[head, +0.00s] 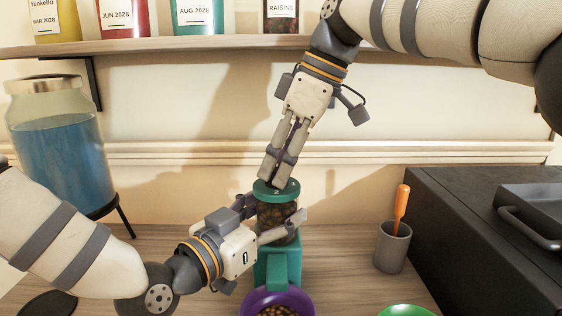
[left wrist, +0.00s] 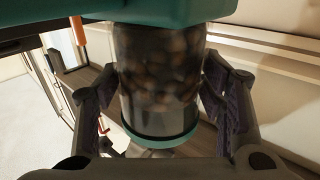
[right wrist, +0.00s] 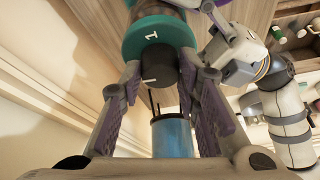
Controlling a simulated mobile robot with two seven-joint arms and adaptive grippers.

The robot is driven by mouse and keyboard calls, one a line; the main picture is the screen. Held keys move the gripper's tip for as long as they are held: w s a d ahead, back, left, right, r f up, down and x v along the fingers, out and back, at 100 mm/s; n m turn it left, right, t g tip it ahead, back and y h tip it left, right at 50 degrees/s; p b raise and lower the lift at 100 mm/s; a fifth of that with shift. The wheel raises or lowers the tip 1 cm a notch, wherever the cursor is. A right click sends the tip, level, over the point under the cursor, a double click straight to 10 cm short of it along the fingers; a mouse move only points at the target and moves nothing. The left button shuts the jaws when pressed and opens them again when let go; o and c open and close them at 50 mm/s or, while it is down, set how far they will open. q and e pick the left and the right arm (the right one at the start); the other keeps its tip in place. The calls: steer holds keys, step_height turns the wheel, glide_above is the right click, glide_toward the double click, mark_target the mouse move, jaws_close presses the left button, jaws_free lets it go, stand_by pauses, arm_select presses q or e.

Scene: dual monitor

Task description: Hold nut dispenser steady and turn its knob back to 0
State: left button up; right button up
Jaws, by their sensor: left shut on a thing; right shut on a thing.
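The nut dispenser stands upright, with a green lid (head: 276,190), a clear jar of nuts (head: 277,215) and a green base (head: 280,265). My left gripper (head: 273,213) is shut around the jar from the left, and the jar (left wrist: 160,75) sits between its fingers in the left wrist view. My right gripper (head: 273,179) points down at the lid from above. In the right wrist view its fingers are shut on the dark knob (right wrist: 160,66). The knob has a white mark, and a white "1" shows on the green lid (right wrist: 155,38). The 0 cannot be made out.
A purple bowl (head: 246,304) with nuts sits below the dispenser's front. A grey cup (head: 392,247) with an orange-handled tool stands to the right, beside a dark stove-like block (head: 470,235). A blue-filled jar (head: 62,150) stands left on a stand. A shelf (head: 200,44) runs above.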

steer(key=shift+n, duration=0.6)
steer(key=o, duration=1.2)
steer(key=shift+c, duration=0.2)
steer(key=v, duration=0.3)
steer(key=shift+w+d, duration=0.1)
steer(key=shift+d, duration=0.35)
steer(key=d, duration=1.1)
steer(key=shift+s, duration=0.4)
arm_select(q)
steer(key=o, duration=2)
steer(key=shift+o, duration=0.2)
